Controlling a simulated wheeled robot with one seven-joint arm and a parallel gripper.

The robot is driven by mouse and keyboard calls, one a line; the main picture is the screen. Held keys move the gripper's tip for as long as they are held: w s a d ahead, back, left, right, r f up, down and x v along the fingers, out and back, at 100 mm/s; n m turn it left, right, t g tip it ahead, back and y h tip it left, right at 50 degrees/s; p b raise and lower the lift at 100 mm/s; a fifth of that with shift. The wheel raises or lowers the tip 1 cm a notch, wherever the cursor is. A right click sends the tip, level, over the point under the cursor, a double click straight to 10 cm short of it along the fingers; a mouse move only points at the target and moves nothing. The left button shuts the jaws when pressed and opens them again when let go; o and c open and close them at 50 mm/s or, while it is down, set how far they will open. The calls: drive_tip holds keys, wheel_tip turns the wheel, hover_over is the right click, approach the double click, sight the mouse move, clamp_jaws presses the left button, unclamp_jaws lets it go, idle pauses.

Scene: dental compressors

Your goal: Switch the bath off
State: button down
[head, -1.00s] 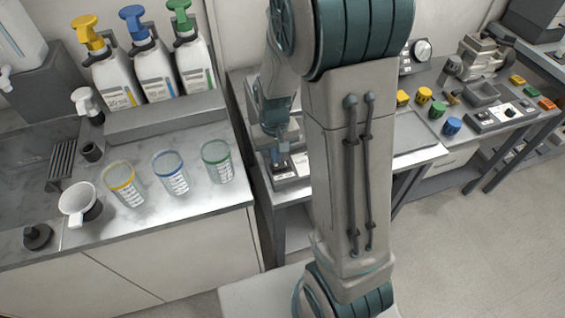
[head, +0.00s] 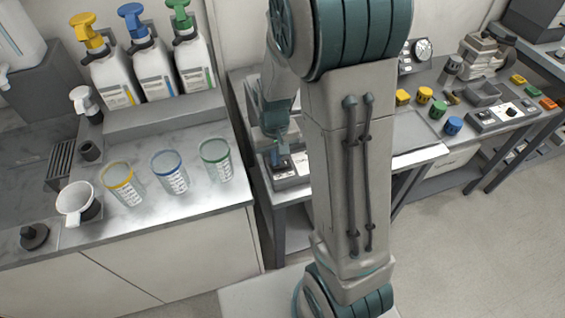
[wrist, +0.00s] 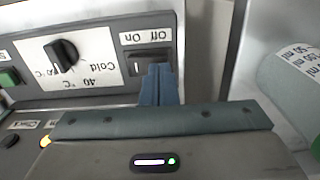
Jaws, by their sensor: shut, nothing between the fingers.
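The bath's front panel (wrist: 95,82) shows upside down in the wrist view. It carries a black rocker switch (wrist: 138,67) labelled Off and On, and a black temperature knob (wrist: 62,55) marked Cold and 40 °C. My gripper (wrist: 160,70) is shut and empty, its blue fingertips at the right half of the rocker, by the Off label. They cover part of the switch; whether they press it I cannot tell. In the head view my gripper (head: 282,160) is low over the grey bath unit (head: 290,181), which my arm partly hides.
A pale labelled cylinder (wrist: 290,85) stands at right. Measuring cups (head: 170,172) and pump bottles (head: 150,70) are on the left counter.

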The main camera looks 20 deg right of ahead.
drive_tip(key=shift+f, duration=0.35)
drive_tip(key=shift+r, duration=0.15)
drive_tip(key=shift+r+p, duration=2.35)
drive_tip(key=shift+r, duration=1.05)
drive_tip(key=s+r+t, duration=0.3)
drive_tip(key=s+r, duration=1.1)
drive_tip(key=shift+s+r, duration=0.2)
drive_tip(key=shift+s, duration=0.1)
drive_tip(key=shift+d, duration=0.1)
